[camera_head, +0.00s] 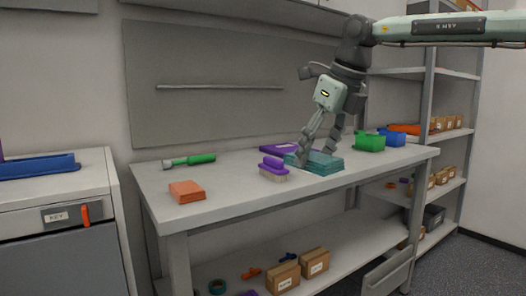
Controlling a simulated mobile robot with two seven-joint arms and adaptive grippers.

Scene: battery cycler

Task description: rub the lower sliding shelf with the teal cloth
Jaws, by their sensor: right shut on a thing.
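The teal cloth (328,164) lies as a folded stack on the workbench top, right of the middle. My right gripper (318,150) reaches down from above with its fingers at the cloth and is shut on it. The fingertips are partly hidden against the cloth, which appears to be still at the bench surface. I cannot tell any sliding shelf for certain in this view; a grey lower shelf (345,262) runs under the bench. My left gripper is not in view.
On the workbench (235,200), a purple brush (273,168) stands just left of the cloth. An orange folded cloth (186,191), a green-handled tool (190,160) and a green bin (370,142) are there too. Small boxes (284,275) sit on the lower shelf.

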